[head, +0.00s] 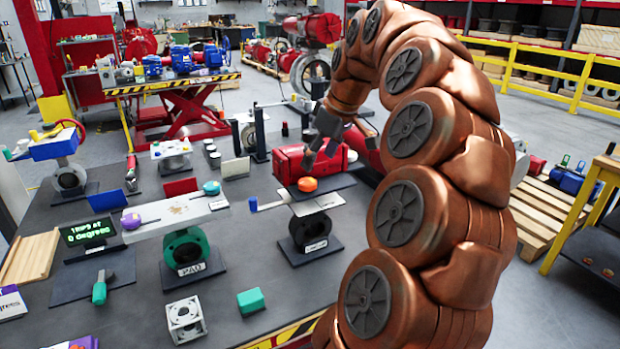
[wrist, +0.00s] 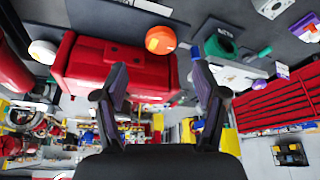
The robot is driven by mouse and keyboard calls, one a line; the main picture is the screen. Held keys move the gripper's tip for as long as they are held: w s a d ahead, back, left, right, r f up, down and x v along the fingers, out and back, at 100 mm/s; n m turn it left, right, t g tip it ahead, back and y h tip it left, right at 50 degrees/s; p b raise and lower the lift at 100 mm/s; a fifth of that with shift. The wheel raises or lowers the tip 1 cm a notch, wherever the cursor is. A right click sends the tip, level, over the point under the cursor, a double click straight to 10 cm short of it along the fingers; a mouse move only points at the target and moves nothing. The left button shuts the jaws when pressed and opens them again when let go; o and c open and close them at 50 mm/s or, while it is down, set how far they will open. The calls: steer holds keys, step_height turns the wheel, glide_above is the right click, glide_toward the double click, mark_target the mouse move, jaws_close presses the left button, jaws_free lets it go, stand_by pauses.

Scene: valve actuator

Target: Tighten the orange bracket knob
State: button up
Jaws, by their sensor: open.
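The orange knob (head: 307,184) sits on the bracket plate (head: 318,204) above a black valve body (head: 311,232) on the table. In the wrist view the orange knob (wrist: 160,39) lies beyond the fingertips, between their lines, near the top edge. My gripper (head: 321,156) is above and slightly right of the knob in the head view, apart from it. In the wrist view my gripper (wrist: 160,76) has its two fingers spread with nothing between them.
A red actuator cylinder (head: 290,163) lies just behind the knob and is large in the wrist view. A blue-handled lever (head: 254,204) sticks out left of the bracket. A green valve (head: 187,250) with a teal knob (head: 211,187) stands to the left.

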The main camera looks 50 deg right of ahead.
mark_target(308, 181)
steer(key=shift+p+x, duration=1.15)
steer(key=shift+x, duration=2.35)
steer(key=shift+a, duration=0.1)
steer(key=shift+f, duration=0.1)
steer(key=c, duration=1.1)
